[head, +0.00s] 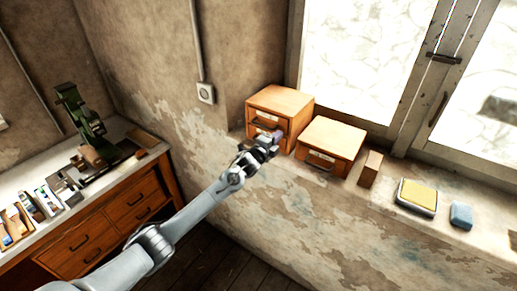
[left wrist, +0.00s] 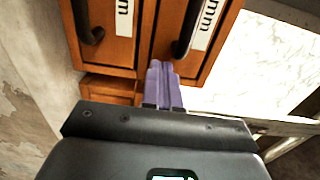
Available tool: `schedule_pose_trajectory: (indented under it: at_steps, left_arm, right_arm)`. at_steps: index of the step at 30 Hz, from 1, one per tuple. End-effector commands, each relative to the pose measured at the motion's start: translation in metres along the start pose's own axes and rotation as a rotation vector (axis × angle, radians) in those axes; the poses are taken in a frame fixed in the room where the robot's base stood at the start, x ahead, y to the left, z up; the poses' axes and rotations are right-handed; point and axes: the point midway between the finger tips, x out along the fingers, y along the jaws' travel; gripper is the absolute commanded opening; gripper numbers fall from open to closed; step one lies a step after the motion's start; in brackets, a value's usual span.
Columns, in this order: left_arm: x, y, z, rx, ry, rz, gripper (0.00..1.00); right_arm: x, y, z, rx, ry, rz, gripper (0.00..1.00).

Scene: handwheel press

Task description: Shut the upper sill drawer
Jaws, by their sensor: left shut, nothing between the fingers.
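A two-drawer wooden cabinet (head: 283,99) stands at the left end of the window sill. Its upper sill drawer (head: 264,117) has a white label and a dark handle; I cannot tell how far it stands out. My left gripper (head: 274,136) is in front of the cabinet, covering part of its lower front. In the left wrist view, two labelled drawer fronts with black handles show side by side, one at the left (left wrist: 112,30) and one at the right (left wrist: 215,50). The purple fingers (left wrist: 163,82) are shut and empty, close to these fronts; contact is unclear.
A second wooden drawer box (head: 333,137) stands right of the cabinet. Further right on the sill are a small brown block (head: 370,169), a yellow-topped tin (head: 418,195) and a blue block (head: 461,215). A workbench (head: 95,215) with a green press (head: 80,115) stands left.

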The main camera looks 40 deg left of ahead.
Motion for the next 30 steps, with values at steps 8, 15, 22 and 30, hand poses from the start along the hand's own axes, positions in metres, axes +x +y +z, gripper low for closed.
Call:
schedule_pose_trajectory:
  at_steps: [8, 15, 22, 30]
  left_arm:
    - [-0.041, 0.001, -0.007, 0.003, 0.013, -0.004, 0.00]
    - [-0.079, 0.000, -0.007, 0.002, 0.013, -0.005, 0.00]
    - [-0.102, -0.002, -0.006, 0.001, 0.011, -0.006, 0.00]
    - [-0.115, 0.012, -0.007, 0.002, 0.012, 0.016, 0.00]
  right_arm:
    - [-0.006, -0.001, 0.000, 0.003, -0.003, -0.004, 0.43]
    - [0.000, -0.001, 0.002, 0.003, -0.005, -0.003, 0.43]
    - [0.003, -0.001, 0.003, 0.001, -0.006, -0.002, 0.43]
    - [0.004, 0.001, 0.004, -0.005, -0.006, 0.003, 0.43]
